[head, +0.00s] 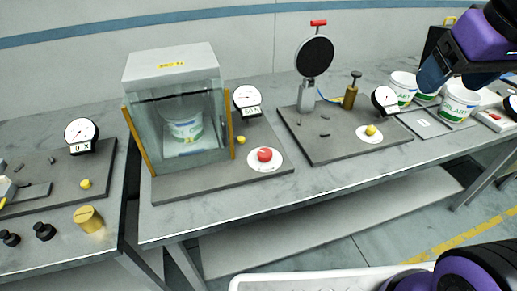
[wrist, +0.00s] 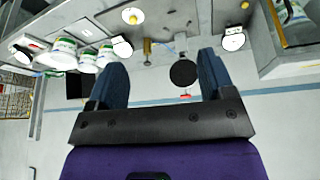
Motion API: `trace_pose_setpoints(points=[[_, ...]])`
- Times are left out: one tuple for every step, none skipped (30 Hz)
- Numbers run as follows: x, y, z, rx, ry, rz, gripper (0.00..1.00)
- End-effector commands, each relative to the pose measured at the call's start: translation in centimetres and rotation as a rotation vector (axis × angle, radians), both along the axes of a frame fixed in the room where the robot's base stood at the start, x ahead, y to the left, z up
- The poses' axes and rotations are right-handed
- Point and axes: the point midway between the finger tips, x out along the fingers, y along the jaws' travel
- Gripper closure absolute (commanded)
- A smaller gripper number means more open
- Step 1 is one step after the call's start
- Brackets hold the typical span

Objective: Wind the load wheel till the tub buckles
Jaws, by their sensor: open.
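A tub (head: 185,130) with a green label stands upright inside a clear-walled press box (head: 170,62) with a grey top, at left of centre. A round black disc (head: 314,56) with a red handle (head: 318,22) stands on a post on the middle plate; it may be the load wheel, but I cannot tell. The disc also shows in the wrist view (wrist: 184,73), beyond and between my fingers. My gripper (head: 452,80) is open and empty at the upper right, near several loose tubs (head: 459,103) and well apart from the disc and the box.
Dial gauges stand beside the box (head: 246,97), on the middle plate (head: 384,99) and on the left bench (head: 81,134). A red button (head: 265,155) sits before the box, a yellow button (head: 371,130) on the middle plate. A brass cylinder (head: 89,219) stands at left.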

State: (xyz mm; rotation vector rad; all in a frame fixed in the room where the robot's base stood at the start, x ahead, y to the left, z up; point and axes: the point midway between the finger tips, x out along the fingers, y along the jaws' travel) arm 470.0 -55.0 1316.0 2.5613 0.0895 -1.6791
Motion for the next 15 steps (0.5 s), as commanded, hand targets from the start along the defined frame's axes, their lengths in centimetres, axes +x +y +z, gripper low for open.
trace_pose_setpoints(points=[[1.4,0.6,-0.3,-0.012,0.022,0.031,0.24],[2.2,1.0,-0.4,-0.018,0.031,0.049,0.24],[3.1,1.4,-0.6,-0.027,0.044,0.072,0.24],[3.9,1.8,-0.8,-0.034,0.053,0.089,0.24],[4.6,2.2,-1.0,-0.04,0.061,0.107,0.24],[5.6,2.7,-1.3,-0.049,0.072,0.132,0.24],[6.3,3.1,-1.6,-0.054,0.081,0.15,0.24],[7.0,3.6,-1.9,-0.06,0.091,0.168,0.24],[8.0,4.2,-2.3,-0.067,0.104,0.192,0.24],[8.7,4.7,-2.6,-0.073,0.112,0.21,0.24],[9.4,5.2,-3.0,-0.078,0.12,0.229,0.24],[10.3,5.8,-3.5,-0.085,0.131,0.253,0.24],[10.9,6.3,-3.9,-0.09,0.14,0.27,0.24],[11.6,6.9,-4.4,-0.095,0.15,0.289,0.24],[12.4,7.6,-5.0,-0.101,0.16,0.315,0.24]])
